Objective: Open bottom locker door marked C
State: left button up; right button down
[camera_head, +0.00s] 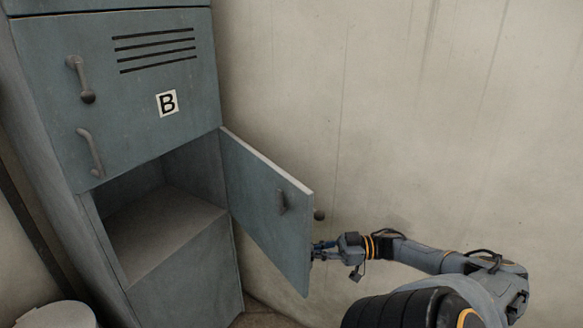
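The bottom locker door (262,205) stands open, swung out to the right on its right-hand edge. I look at its inner face, so no letter C shows on it. My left gripper is out of view.
The open bottom compartment (160,228) looks empty. Above it, the door marked B (130,110) is shut, with two handles (93,152). A plain wall (380,120) stands close behind the open door. A white round object (58,315) is at the bottom left.

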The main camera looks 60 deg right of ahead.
jog(key=shift+s+d+f, duration=0.15)
jog(key=shift+s+d, duration=0.1)
jog(key=shift+d, duration=0.25)
jog(key=shift+s+d+f, duration=0.1)
jog(key=shift+s+d, duration=0.15)
jog(key=shift+d, duration=0.25)
jog(key=c, duration=1.5)
grip_release()
jog(key=shift+s, duration=0.15)
jog(key=shift+o, duration=0.3)
jog(key=shift+d+r, duration=0.1)
